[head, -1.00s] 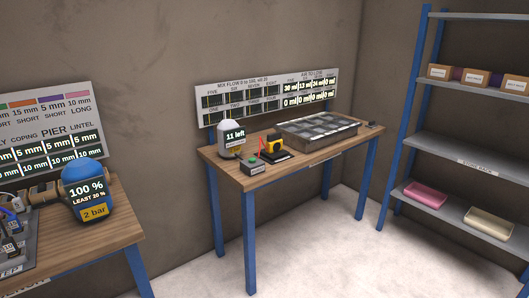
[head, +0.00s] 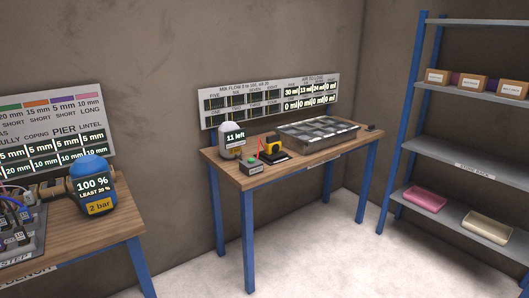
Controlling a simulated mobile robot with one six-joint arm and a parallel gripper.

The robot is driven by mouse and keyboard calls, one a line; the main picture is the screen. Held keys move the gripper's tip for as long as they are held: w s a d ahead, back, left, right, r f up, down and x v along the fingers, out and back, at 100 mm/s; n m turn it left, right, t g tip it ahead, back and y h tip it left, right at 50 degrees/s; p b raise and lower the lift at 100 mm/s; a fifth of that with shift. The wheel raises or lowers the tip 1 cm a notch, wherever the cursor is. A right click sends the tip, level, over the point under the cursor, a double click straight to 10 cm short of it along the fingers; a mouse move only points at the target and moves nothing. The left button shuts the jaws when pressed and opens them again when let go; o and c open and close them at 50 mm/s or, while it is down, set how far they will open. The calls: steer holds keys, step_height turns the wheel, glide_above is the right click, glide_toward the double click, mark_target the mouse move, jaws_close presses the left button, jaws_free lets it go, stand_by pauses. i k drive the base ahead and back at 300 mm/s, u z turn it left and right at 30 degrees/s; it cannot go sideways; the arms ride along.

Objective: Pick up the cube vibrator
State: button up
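A small yellow block with a dark front (head: 272,147) stands on a black pad on the wooden table in the middle; it may be the cube vibrator, but it is too small to be sure. A red lead shows beside it. A grey box with a green button (head: 251,167) stands just in front and to its left. A metal tray with several compartments (head: 347,138) lies to its right. My gripper is not in view.
A white bottle marked "11 left" (head: 234,140) stands at the left of the middle table (head: 240,181). A second table (head: 110,226) at left holds a blue tank (head: 93,181). A shelf rack (head: 462,150) stands at right. Pale floor between is clear.

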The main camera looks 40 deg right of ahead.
mark_target(273, 144)
steer(key=z, duration=0.1)
steer(key=i, duration=0.95)
steer(key=u, duration=0.05)
